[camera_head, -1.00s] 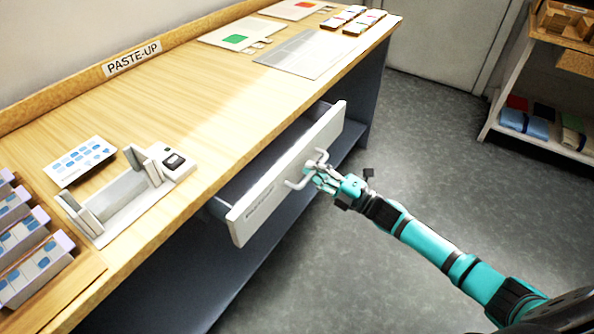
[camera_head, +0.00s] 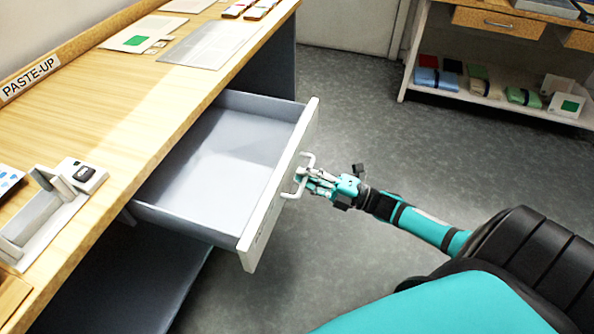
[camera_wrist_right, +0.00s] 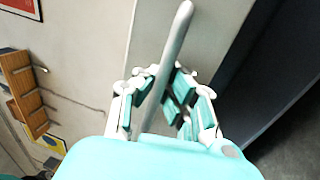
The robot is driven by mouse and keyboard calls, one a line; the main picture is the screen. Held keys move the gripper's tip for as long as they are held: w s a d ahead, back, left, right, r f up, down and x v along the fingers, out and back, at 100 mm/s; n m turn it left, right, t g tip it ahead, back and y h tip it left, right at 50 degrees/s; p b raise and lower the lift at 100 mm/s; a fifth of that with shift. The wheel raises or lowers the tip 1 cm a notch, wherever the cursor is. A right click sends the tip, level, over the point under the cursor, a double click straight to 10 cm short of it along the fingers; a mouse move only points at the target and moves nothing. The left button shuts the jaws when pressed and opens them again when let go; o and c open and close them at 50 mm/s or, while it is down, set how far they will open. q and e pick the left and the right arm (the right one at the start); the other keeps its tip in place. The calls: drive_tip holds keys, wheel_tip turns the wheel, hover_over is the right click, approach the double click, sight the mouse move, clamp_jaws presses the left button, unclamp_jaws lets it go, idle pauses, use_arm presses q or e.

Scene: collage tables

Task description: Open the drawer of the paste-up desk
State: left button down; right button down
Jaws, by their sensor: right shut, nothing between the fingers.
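The paste-up desk (camera_head: 165,105) stands at the left, with its sign "PASTE-UP" on the back ledge. Its drawer (camera_head: 215,160) is pulled well out, and its grey inside looks empty. The white drawer front (camera_head: 262,222) carries a pale bar handle (camera_head: 302,163). My right gripper (camera_head: 309,179) is at the handle, its fingers shut. In the right wrist view, the handle (camera_wrist_right: 180,28) runs down to the fingers (camera_wrist_right: 165,98). I cannot tell whether they loop around the bar or only touch it. My left gripper is out of view.
A white fixture (camera_head: 40,215) with a small dark-topped device stands on the desk's near end. Sheets (camera_head: 212,43) lie at its far end. A shelf unit (camera_head: 470,95) with folded cloths stands at the far right. Grey floor (camera_head: 345,100) is clear between them.

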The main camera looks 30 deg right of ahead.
drive_tip(key=c, duration=1.4)
unclamp_jaws()
drive_tip(key=v, duration=1.2)
